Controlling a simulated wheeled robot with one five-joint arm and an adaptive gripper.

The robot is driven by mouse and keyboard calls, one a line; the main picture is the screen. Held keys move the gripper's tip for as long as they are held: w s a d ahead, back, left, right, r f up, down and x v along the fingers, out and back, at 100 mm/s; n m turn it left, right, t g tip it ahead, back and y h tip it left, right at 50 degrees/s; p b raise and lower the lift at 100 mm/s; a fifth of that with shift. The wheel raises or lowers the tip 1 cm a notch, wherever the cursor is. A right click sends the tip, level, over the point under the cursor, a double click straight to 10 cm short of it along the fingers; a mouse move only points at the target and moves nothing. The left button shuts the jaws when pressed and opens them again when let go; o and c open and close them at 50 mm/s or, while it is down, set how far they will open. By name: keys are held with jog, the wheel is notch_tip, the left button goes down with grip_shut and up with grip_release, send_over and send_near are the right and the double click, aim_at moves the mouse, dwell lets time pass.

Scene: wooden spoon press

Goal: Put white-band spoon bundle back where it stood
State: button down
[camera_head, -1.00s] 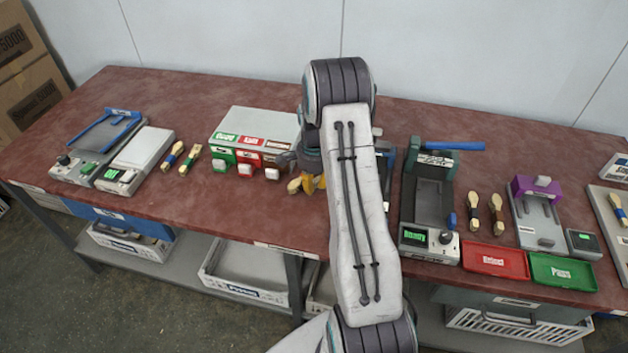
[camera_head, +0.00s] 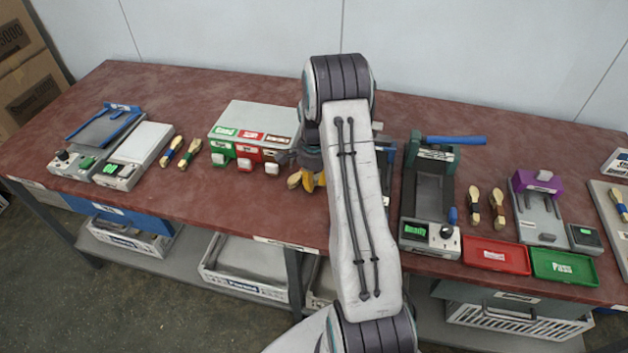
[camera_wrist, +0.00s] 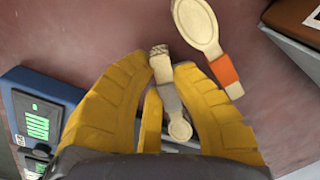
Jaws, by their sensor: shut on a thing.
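My gripper (camera_head: 314,183) has yellow fingers and is over the red-brown table, beside the three-button station. In the wrist view my gripper (camera_wrist: 166,95) is shut on a pale wooden spoon bundle with a whitish-grey band (camera_wrist: 168,97). One end of it sticks out beyond the fingertips and a rounded end lies between the fingers. I cannot tell whether it touches the table. A second spoon bundle with an orange band (camera_wrist: 224,70) lies just beside the right finger. My arm hides part of the table in the head view.
The three-button station (camera_head: 252,122) stands left of my gripper. A blue device with a green screen (camera_wrist: 38,122) is close on the wrist view's left. A press with a blue lever (camera_head: 430,190) stands right of my arm. Bare table (camera_head: 240,200) lies in front of the station.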

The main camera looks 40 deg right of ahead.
jog(key=shift+f+b, duration=0.4)
jog(key=shift+f, duration=0.1)
jog(key=c, duration=1.1)
grip_release()
jog(key=shift+c, duration=0.2)
notch_tip(320, 180, up, 12)
jog(key=shift+s, duration=0.1)
